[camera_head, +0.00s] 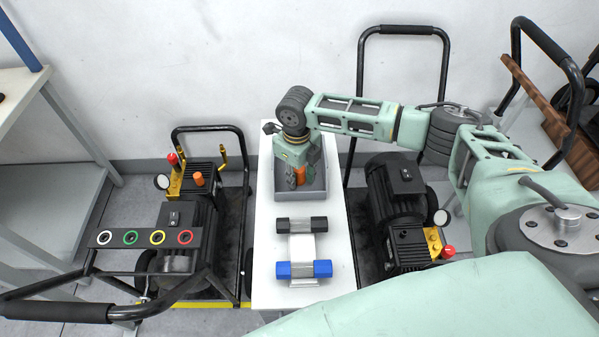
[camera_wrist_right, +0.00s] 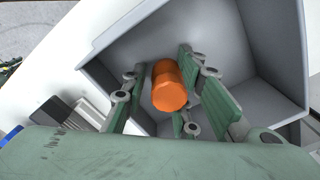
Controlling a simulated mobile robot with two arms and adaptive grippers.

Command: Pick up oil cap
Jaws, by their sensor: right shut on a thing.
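An orange cylindrical oil cap (camera_head: 300,174) is between the fingers of my right gripper (camera_head: 297,179), over the grey open bin (camera_head: 316,194) on the white table. In the right wrist view the oil cap (camera_wrist_right: 168,88) sits between the green finger pads of my right gripper (camera_wrist_right: 172,92), which is shut on it. The grey bin walls (camera_wrist_right: 268,50) surround the fingers in that view. I cannot tell whether the cap touches the bin floor. A similar orange cap (camera_head: 198,179) is on the left washer. My left gripper is not in view.
A stand with grey and blue cylinders (camera_head: 302,247) is in front of the bin on the white table (camera_head: 265,220). The left washer (camera_head: 185,225) and right washer (camera_head: 397,205) flank the table. A rail with coloured rings (camera_head: 145,238) is at the left. The wall is close behind.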

